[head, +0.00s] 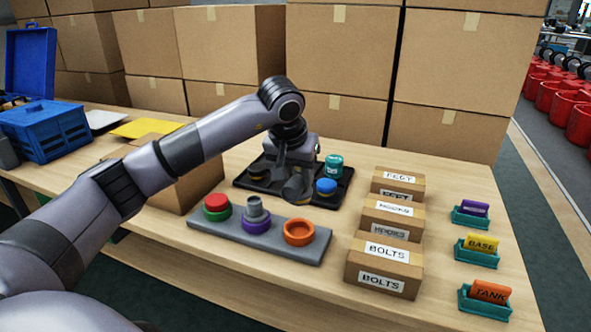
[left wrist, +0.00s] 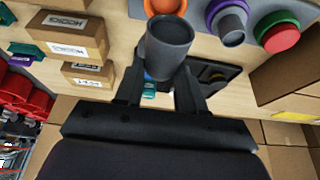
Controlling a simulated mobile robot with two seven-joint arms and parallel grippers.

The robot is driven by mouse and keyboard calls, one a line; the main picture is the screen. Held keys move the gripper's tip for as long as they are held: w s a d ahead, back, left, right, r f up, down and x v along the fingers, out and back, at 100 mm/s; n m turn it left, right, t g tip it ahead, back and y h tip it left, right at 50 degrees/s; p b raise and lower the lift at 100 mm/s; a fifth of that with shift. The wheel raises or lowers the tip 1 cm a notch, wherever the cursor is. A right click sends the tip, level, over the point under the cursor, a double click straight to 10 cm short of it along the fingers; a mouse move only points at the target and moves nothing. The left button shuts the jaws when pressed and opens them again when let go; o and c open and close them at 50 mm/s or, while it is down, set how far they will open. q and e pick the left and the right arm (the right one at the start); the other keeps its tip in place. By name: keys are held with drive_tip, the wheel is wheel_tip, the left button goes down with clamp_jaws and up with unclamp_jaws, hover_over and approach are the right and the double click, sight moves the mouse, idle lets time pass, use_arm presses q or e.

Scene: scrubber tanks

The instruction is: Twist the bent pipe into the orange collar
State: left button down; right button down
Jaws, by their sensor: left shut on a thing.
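My left gripper (head: 296,174) is shut on a dark grey bent pipe (head: 297,190) and holds it above the table, between the black tray and the grey plate. In the left wrist view the pipe (left wrist: 169,45) sits between the two fingers, its round open end facing the camera; the bend is hard to make out. The orange collar (head: 299,232) is empty at the right end of the grey plate (head: 283,250). The pipe is apart from it, on its far side. The collar (left wrist: 160,12) is partly hidden behind the pipe in the left wrist view. My right gripper is out of view.
A purple collar (head: 256,222) with a grey pipe and a green collar with a red part (head: 216,202) share the plate. The black tray (head: 262,188) holds a teal part (head: 333,166) and a blue part (head: 326,187). Labelled boxes (head: 388,250) stand right of the plate.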

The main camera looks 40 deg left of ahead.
sight(296, 205)
use_arm(q)
drive_tip(key=shift+s+d+f, duration=0.1)
drive_tip(key=shift+f, duration=0.05)
wheel_tip(296, 205, down, 5)
drive_tip(key=b, duration=0.4)
drive_tip(key=shift+b, duration=0.3)
drive_tip(key=shift+f, duration=0.35)
drive_tip(key=shift+f, duration=0.2)
drive_tip(key=shift+f+b, duration=0.35)
drive_tip(key=shift+f, duration=0.95)
idle(1.6)
idle(0.4)
drive_tip(key=shift+m+h, duration=0.4)
drive_tip(key=shift+m, duration=0.4)
drive_tip(key=shift+p, duration=0.3)
